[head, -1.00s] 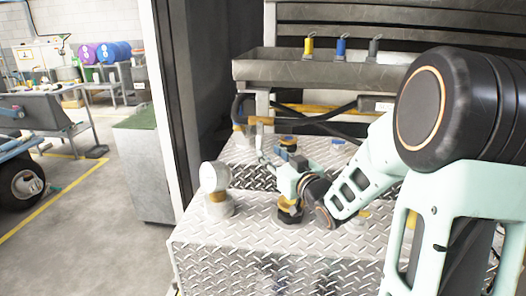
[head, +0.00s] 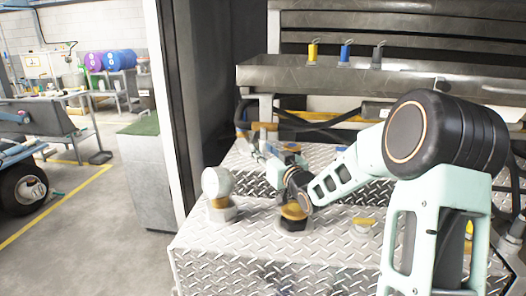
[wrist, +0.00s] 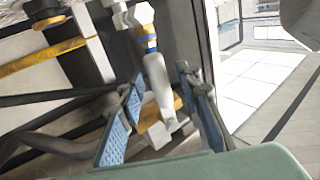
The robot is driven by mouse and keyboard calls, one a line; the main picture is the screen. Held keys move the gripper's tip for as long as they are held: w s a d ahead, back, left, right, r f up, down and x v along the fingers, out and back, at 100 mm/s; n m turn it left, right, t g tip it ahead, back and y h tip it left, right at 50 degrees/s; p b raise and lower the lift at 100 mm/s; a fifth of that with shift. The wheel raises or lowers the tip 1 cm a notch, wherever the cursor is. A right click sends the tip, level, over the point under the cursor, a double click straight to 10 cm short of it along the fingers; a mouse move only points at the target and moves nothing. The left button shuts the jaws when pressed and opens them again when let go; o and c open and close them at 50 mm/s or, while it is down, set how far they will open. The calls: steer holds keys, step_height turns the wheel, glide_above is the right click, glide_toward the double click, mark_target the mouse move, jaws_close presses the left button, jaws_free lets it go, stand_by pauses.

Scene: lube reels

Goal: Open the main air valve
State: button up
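In the wrist view, a pale grey lever-like handle (wrist: 158,85) hangs below a fitting with blue and yellow bands (wrist: 149,40). I take it for the air valve's handle, though I cannot be sure. My gripper (wrist: 160,78) is open, with one blue-padded finger on each side of the handle. No contact with the handle is clear. In the head view, my gripper (head: 260,150) is over the rear part of the diamond-plate deck, in front of the pipes. It is small there and hides the handle and fitting.
Hoses (head: 312,128) run behind. A metal trough (head: 420,80) with yellow, blue and grey tags crosses above. A door post (head: 167,100) is at left.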

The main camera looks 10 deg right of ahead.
steer(key=shift+w, duration=0.2)
jaws_close()
stand_by(0.4)
